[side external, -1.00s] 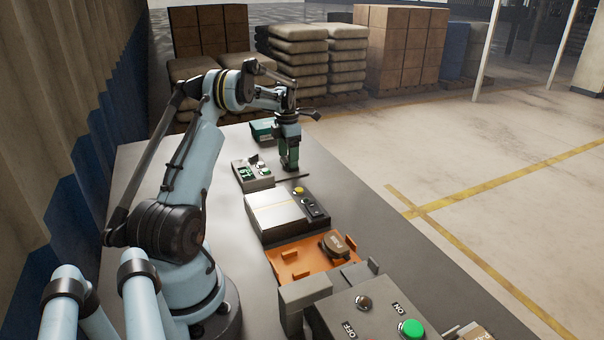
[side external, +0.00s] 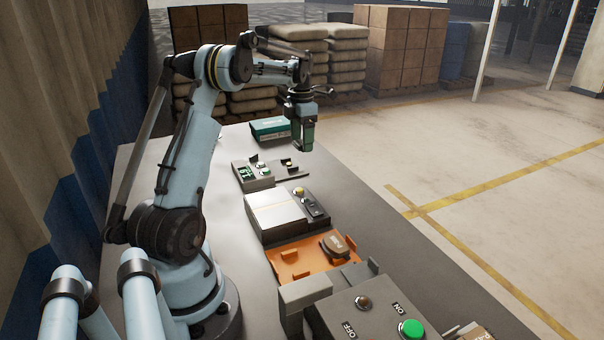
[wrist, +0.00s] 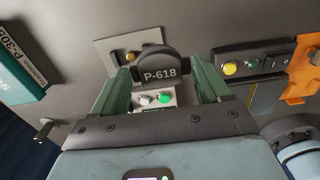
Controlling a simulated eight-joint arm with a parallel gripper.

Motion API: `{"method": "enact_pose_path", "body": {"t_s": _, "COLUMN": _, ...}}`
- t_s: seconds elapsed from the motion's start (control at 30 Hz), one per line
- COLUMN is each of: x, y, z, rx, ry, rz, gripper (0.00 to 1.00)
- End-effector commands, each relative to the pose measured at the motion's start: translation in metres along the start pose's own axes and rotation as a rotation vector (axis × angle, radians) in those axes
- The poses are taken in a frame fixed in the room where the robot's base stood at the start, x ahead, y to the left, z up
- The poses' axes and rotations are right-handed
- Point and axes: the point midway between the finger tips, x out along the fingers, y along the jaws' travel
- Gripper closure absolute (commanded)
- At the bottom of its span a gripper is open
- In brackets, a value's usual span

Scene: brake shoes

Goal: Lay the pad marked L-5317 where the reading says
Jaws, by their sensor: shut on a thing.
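My gripper (side external: 304,146) is raised above the far part of the table. In the wrist view, its green fingers (wrist: 162,85) are shut on a dark grey pad (wrist: 160,66) with a rounded top, marked P-618. That pad is hard to make out in the side view. A brown pad (side external: 338,244) lies at the right of an orange tray (side external: 290,272); its mark is too small to read. A grey measuring unit (side external: 257,184) has a lit green display, too small to read, and a plate (side external: 300,173) with a yellow button beside it. I read L-5317 nowhere.
A teal box (side external: 269,128) stands at the far end. A grey device (side external: 272,222) with a pale top, a yellow button and a black switch lies between the measuring unit and the tray. A grey ON/OFF box (side external: 380,312) is nearest. The table's left side is mostly clear.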

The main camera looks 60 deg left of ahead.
Motion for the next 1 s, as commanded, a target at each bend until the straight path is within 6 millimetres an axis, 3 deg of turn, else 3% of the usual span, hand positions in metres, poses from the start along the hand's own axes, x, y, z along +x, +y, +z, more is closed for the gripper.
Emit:
{"method": "enact_pose_path", "body": {"t_s": 0.2, "x": -0.023, "y": -0.037, "z": 0.013, "rx": 0.002, "ry": 0.0, "rz": 0.0, "gripper": 0.64}}
{"method": "enact_pose_path", "body": {"t_s": 0.47, "x": -0.036, "y": -0.061, "z": 0.018, "rx": 0.067, "ry": 0.0, "rz": 0.0, "gripper": 0.64}}
{"method": "enact_pose_path", "body": {"t_s": 0.67, "x": -0.044, "y": -0.096, "z": 0.012, "rx": 0.386, "ry": 0.0, "rz": 0.0, "gripper": 0.64}}
{"method": "enact_pose_path", "body": {"t_s": 1.0, "x": -0.05, "y": -0.171, "z": -0.017, "rx": 1.125, "ry": 0.0, "rz": 0.0, "gripper": 0.64}}
